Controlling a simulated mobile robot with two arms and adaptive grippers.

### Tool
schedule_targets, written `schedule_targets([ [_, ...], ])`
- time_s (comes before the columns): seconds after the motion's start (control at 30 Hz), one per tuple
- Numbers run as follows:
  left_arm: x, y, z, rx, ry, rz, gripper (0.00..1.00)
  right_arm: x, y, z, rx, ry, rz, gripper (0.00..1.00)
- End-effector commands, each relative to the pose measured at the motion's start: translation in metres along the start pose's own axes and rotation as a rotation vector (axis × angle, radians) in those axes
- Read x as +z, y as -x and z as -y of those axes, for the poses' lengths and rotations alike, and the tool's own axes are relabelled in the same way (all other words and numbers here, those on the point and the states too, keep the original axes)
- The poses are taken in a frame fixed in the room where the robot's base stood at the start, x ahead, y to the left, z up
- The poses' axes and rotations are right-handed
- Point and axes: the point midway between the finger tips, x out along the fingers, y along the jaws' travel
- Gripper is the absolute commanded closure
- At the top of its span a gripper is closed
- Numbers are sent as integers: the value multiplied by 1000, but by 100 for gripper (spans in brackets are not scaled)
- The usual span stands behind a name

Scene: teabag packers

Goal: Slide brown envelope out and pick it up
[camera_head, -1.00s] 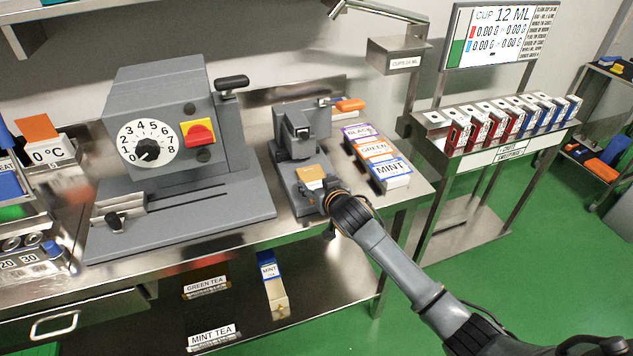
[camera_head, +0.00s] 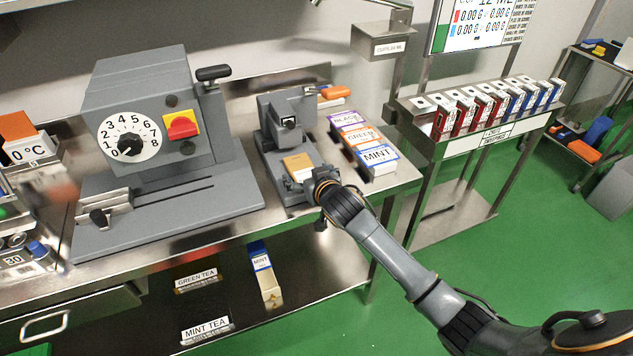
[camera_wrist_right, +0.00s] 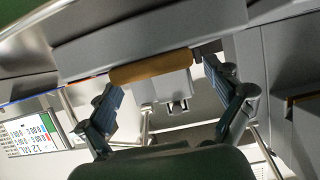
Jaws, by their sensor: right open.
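The brown envelope (camera_head: 298,166) lies flat on the small grey sealing machine (camera_head: 284,124) in the head view. In the right wrist view, its front edge (camera_wrist_right: 152,70) sticks out as a tan strip from a grey slab. My right gripper (camera_head: 314,184) is at the machine's front right corner, beside the envelope. In the right wrist view its two fingers (camera_wrist_right: 162,80) are apart, one on each side of the strip. I cannot tell whether they touch it. The rest of the envelope is hidden there. My left gripper is not clearly visible.
A large grey dial machine (camera_head: 148,120) stands left of the sealing machine. A mint packet (camera_head: 265,272) lies on the lower shelf. A blurred shape (camera_head: 58,188) shows at the left edge.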

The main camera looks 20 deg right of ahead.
Motion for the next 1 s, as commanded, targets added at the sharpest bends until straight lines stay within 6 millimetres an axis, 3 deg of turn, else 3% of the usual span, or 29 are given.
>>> schedule_targets([
  [0.5,-1,0,-1,1,0,-1,60,1,90,0,-1,0,2,9],
  [0.7,-1,0,-1,1,0,-1,60,1,103,0,0,0,1,9],
  [1.0,-1,0,-1,1,0,-1,60,0,104,0,0,0,1,9],
])
